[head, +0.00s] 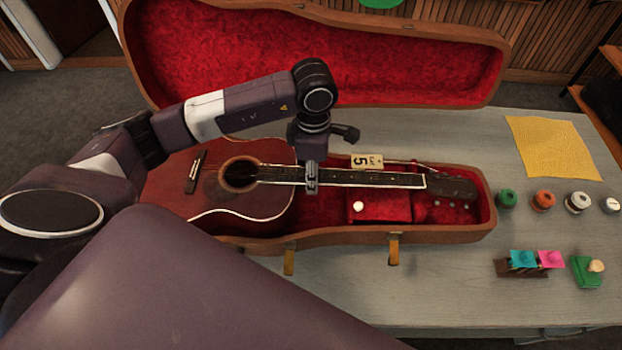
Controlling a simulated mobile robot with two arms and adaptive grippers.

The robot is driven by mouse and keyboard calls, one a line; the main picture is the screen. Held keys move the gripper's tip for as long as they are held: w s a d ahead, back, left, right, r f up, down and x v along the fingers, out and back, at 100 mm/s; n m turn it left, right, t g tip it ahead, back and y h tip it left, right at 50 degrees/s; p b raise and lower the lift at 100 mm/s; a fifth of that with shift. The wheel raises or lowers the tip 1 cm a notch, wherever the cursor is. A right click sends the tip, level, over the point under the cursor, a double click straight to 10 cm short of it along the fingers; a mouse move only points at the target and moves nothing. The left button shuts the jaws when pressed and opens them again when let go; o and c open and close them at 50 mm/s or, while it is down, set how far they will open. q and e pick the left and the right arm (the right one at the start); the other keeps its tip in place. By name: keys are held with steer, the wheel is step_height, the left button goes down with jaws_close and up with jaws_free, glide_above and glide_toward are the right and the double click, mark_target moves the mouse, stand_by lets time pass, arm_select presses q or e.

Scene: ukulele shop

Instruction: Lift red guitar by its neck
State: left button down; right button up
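The red guitar (225,190) lies face up in an open wooden case with red plush lining (480,222). Its dark neck (385,179) points right, with the headstock (452,188) at the case's narrow end. My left gripper (312,178) is over the neck, close to where it joins the body. One finger shows at the neck's near side; I cannot tell if the fingers touch or grip it. My arm hides part of the guitar body's upper edge. My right gripper is not in view.
A tag marked 5 (367,162) is by the neck. The raised lid (400,60) stands behind. Right on the grey table (440,290) are a yellow cloth (553,147), several small spools (543,200), a rack with coloured cards (523,265) and a green block (586,273).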

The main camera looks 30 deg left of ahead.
arm_select(q)
steer(key=r+b, duration=0.2)
steer(key=r, duration=0.7)
steer(key=shift+w+b, duration=0.2)
steer(key=shift+b, duration=0.1)
step_height(320, 180, up, 8)
steer(key=shift+s+r, duration=0.15)
steer(key=shift+r, duration=0.1)
steer(key=c, duration=2.1)
jaws_free()
jaws_close()
